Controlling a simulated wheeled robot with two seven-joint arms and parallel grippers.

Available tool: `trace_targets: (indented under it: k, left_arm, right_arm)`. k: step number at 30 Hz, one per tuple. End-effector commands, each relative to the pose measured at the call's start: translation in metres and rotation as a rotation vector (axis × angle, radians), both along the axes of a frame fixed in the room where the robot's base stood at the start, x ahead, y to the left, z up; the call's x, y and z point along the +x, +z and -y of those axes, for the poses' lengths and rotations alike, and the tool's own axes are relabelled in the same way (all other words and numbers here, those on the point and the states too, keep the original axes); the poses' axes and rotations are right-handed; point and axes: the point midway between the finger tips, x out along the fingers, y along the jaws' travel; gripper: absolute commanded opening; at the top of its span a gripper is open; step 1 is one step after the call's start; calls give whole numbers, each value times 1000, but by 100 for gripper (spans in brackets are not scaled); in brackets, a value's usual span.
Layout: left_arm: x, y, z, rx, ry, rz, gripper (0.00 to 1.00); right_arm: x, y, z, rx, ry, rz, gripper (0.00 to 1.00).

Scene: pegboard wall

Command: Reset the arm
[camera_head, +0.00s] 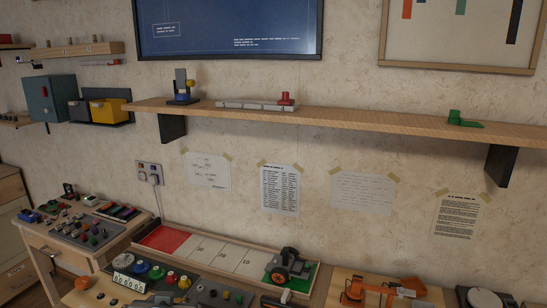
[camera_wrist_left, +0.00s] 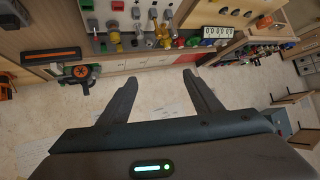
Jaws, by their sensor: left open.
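My left gripper (camera_wrist_left: 159,76) shows clearly in the left wrist view. Its two dark fingers are spread apart, with nothing between them. In the head view, only dark shapes at the bottom edge may belong to it, and I cannot tell its exact place there. My right gripper is not in view.
A wooden shelf (camera_head: 350,124) crosses the wall, carrying a green block (camera_head: 463,119) and a red block (camera_head: 286,98). Below are a bench with a wheeled model (camera_head: 287,266), an orange model (camera_head: 372,290) and a side table (camera_head: 60,239) with small parts.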

Motion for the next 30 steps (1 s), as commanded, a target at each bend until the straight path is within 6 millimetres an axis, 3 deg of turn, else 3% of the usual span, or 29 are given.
trace_targets:
  k: [1, 6, 15, 21, 30]
  left_arm:
    - [-19, -26, -1, 2, -9, -48, 59]
    - [-80, -94, -1, -2, -46, -185, 59]
    - [-206, -186, 0, -20, -112, -426, 59]
    - [-270, -214, 3, -35, -146, -539, 59]
    - [-335, -234, 6, -54, -179, -651, 59]
  right_arm:
    - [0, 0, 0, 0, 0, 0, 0]
    - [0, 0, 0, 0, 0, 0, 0]
    - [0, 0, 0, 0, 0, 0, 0]
    - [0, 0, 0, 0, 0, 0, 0]
    - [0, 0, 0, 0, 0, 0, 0]
